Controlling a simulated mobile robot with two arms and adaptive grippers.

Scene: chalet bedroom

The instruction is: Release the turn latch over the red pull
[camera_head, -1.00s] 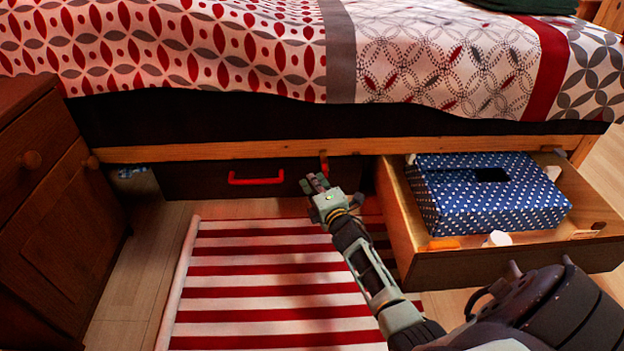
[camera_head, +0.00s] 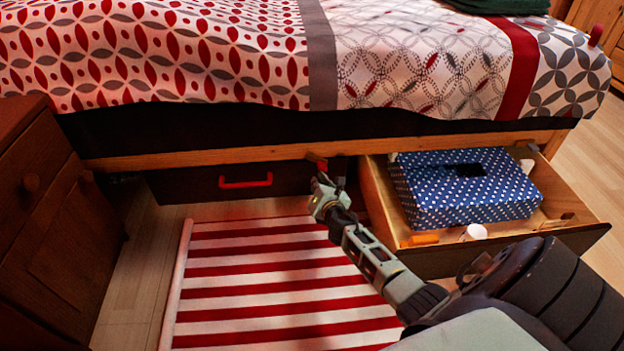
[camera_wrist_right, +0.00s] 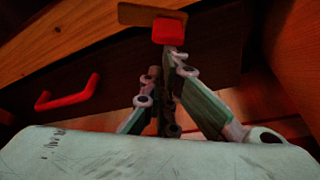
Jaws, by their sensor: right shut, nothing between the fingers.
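The red pull (camera_head: 246,181) is on the front of a dark closed drawer under the bed. It also shows in the wrist view (camera_wrist_right: 66,93). The turn latch (camera_head: 317,160) sits at the bed's wooden rail, right of and above the pull. In the wrist view it is a tan plate (camera_wrist_right: 138,14) with a red block (camera_wrist_right: 168,31) at its right end, set at an angle to the rail. My right gripper (camera_head: 322,181) is shut and empty, its tips just below the red block; contact is unclear. My left gripper is out of view.
An open drawer (camera_head: 580,236) stands out to the right, holding a blue dotted box (camera_head: 463,188). A dark wooden cabinet (camera_head: 40,220) is at the left. A red-striped rug (camera_head: 270,285) covers the floor in front. The wooden rail (camera_head: 220,156) runs above the drawers.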

